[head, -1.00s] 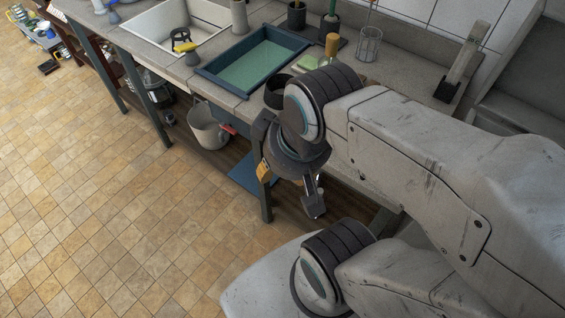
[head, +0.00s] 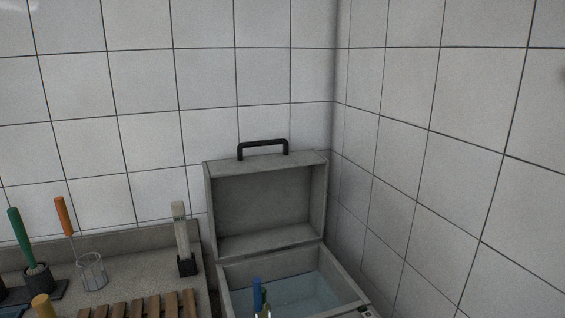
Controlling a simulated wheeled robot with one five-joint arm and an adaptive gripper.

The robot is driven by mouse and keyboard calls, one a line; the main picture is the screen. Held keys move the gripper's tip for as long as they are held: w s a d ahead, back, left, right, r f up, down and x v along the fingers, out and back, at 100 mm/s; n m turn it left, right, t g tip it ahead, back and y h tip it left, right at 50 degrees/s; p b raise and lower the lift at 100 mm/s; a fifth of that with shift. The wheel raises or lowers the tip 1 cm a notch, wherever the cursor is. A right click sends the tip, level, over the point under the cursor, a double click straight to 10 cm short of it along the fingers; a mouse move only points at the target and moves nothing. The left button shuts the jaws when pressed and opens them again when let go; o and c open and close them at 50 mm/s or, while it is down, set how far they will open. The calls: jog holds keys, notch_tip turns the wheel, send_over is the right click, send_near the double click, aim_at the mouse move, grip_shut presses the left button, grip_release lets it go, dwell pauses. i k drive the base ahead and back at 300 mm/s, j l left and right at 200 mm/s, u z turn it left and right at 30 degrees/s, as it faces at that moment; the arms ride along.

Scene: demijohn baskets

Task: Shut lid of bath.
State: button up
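The bath (head: 265,268) is a grey box in the corner at the bottom middle of the head view, with clear bluish liquid inside. Its lid (head: 262,200) stands open and upright at the back, its hollow inner side facing me. A black handle (head: 263,146) sits on the lid's top edge. My gripper is not in view now.
Left of the bath is a counter with a wooden slatted rack (head: 140,304), a thermometer-like upright piece in a black base (head: 183,240), a glass holder (head: 92,272) with an orange-handled tool, and a green-handled brush (head: 20,230). Tiled walls close in behind and at right.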

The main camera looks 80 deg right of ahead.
aim_at(255, 204)
jog(key=k+l+z, duration=0.15)
jog(key=z, duration=2.25)
